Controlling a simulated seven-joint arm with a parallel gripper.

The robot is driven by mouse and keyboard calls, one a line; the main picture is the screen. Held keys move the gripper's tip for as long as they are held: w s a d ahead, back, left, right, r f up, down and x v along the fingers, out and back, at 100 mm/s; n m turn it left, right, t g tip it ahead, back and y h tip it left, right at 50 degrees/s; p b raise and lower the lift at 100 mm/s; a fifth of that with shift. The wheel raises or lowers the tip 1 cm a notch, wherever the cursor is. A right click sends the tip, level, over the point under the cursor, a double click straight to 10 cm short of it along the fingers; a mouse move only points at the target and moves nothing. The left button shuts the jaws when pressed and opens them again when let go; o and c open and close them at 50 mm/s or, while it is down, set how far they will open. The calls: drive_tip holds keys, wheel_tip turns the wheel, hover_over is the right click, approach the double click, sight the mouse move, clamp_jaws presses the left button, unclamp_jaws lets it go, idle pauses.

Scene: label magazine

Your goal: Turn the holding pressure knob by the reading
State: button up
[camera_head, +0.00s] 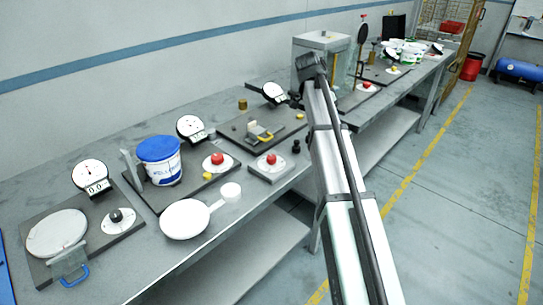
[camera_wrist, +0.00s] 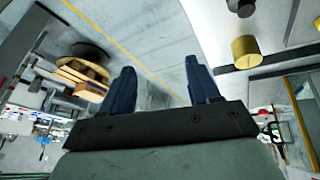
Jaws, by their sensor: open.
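Several knobs on white round scales stand along the bench. A black knob (camera_head: 116,215) is at the near left, a red knob (camera_head: 217,158) is behind the white pan, and another red knob (camera_head: 270,158) is on a grey plate. I cannot tell which sets the holding pressure. White dial gauges (camera_head: 90,174), (camera_head: 190,127) and (camera_head: 273,92) stand behind them; the near left one has a small display that seems to read 0.0. My gripper (camera_wrist: 162,88) is open and empty in the wrist view, apart from any knob. Its fingers are not clear in the head view.
A blue-lidded bucket (camera_head: 160,160), a white pan (camera_head: 185,218) and a clear-sided box (camera_head: 322,45) stand on the bench (camera_head: 140,265). My arm crosses above its front edge. A yellow cylinder (camera_wrist: 245,52) shows right of my fingers in the wrist view. The floor (camera_head: 440,200) at right is clear.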

sight(271, 157)
drive_tip(key=s+a+r+n+y, duration=0.2)
drive_tip(key=s+a+n+y, duration=0.1)
drive_tip(key=a, duration=0.7)
drive_tip(key=s+a+r+n+y, duration=0.1)
drive_tip(key=s+a+n+y, duration=0.15)
drive_tip(key=a, duration=0.65)
drive_tip(key=shift+n+g+h, duration=0.25)
drive_tip(key=shift+g, duration=0.05)
wheel_tip(271, 157, down, 14)
drive_tip(key=shift+r, duration=0.15)
drive_tip(key=shift+c, duration=0.3)
drive_tip(key=c, duration=1)
